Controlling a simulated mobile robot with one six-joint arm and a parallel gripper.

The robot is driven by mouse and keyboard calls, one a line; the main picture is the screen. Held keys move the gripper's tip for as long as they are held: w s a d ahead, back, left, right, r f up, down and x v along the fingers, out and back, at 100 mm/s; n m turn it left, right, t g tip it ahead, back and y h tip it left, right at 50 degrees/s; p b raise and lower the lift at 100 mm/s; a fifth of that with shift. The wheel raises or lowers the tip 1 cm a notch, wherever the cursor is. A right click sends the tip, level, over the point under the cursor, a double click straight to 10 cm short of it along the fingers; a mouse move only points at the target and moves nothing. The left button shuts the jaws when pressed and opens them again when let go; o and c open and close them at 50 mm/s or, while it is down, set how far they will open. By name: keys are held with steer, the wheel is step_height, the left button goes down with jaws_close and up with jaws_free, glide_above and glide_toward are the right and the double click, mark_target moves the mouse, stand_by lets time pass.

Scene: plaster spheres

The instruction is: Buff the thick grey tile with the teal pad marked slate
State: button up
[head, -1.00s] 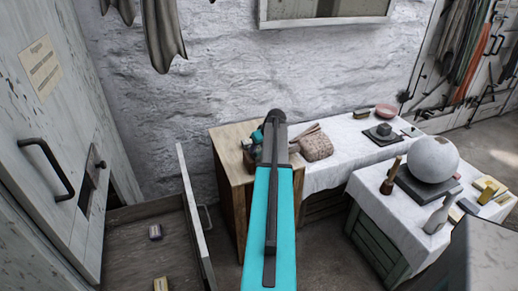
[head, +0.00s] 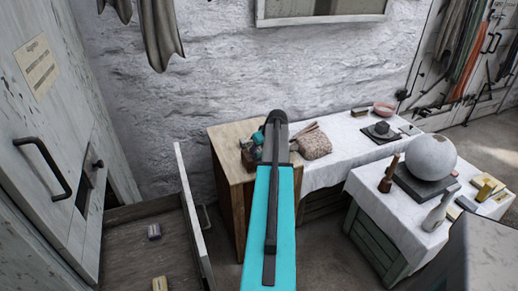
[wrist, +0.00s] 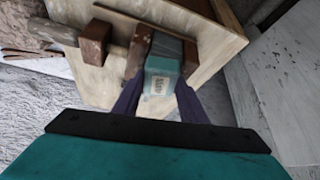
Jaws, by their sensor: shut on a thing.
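In the wrist view my gripper (wrist: 158,98) is shut on a teal pad (wrist: 163,66). The pad carries a pale label, whose small sideways lettering I cannot read surely. Brown wooden pieces lie close beside the pad, over a pale wooden top; I cannot tell whether the pad touches them. In the head view my arm hides most of this spot, and teal shapes show just left of it above the wooden cabinet (head: 224,160). A dark grey slab with a block on it (head: 381,130) lies on the far cloth-covered table; I cannot tell if it is the thick tile.
A brown cloth bundle (head: 314,145) sits right of my arm. A large plaster sphere (head: 430,156) rests on a dark slab on the nearer table, beside a wooden tool and a pale bottle. An open drawer (head: 135,240) at left holds two small blocks.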

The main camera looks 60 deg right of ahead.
steer(key=shift+s, duration=0.1)
steer(key=shift+s+a, duration=0.45)
steer(key=shift+s, duration=0.4)
steer(key=shift+w+d, duration=0.25)
steer(key=shift+w, duration=0.25)
steer(key=shift+w+d, duration=0.2)
steer(key=shift+w, duration=0.25)
steer(key=shift+w+b, duration=0.1)
steer(key=shift+b, duration=0.2)
steer(key=shift+w+d, duration=0.25)
steer(key=shift+w, duration=0.2)
steer(key=shift+w+d, duration=0.2)
steer(key=shift+w, duration=0.25)
steer(key=shift+s+a, duration=0.1)
steer(key=shift+s, duration=0.05)
steer(key=shift+s+a, duration=0.35)
steer(key=shift+s, duration=0.55)
